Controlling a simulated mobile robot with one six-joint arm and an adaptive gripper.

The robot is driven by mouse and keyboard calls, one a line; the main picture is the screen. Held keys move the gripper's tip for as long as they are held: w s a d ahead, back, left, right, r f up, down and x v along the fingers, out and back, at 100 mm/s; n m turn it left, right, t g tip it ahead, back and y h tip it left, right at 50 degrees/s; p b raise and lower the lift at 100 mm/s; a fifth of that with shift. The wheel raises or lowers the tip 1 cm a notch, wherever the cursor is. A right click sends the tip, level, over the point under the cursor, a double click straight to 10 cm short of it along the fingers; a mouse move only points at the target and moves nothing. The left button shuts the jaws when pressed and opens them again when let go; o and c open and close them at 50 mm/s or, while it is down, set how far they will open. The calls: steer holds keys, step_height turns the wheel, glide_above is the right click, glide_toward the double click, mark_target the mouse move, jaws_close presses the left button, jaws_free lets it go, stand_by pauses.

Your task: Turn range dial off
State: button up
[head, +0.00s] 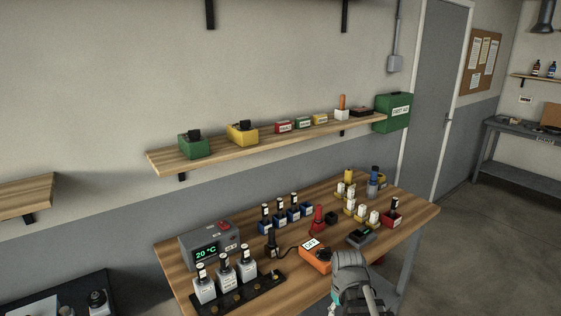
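An orange meter (314,261) with a white display lies on the wooden table near its front edge. A black lead runs from it to the left. My gripper (348,265) is at the bottom of the head view, just right of the meter. Its fingers are not clearly seen, and I cannot tell whether it touches the meter.
A grey heater unit (209,248) reading 20 °C stands at the table's left, behind a black rack (238,299) with bottles. A red bottle (318,219), a dark scale (361,237) and several vials stand behind the meter. A wall shelf (215,159) hangs above.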

steer(key=s+f+m, duration=0.1)
steer(key=s+f+m+b, duration=0.1)
steer(key=s+m, duration=0.1)
steer(key=shift+m, duration=0.3)
steer(key=shift+r, duration=0.1)
stand_by(1.1)
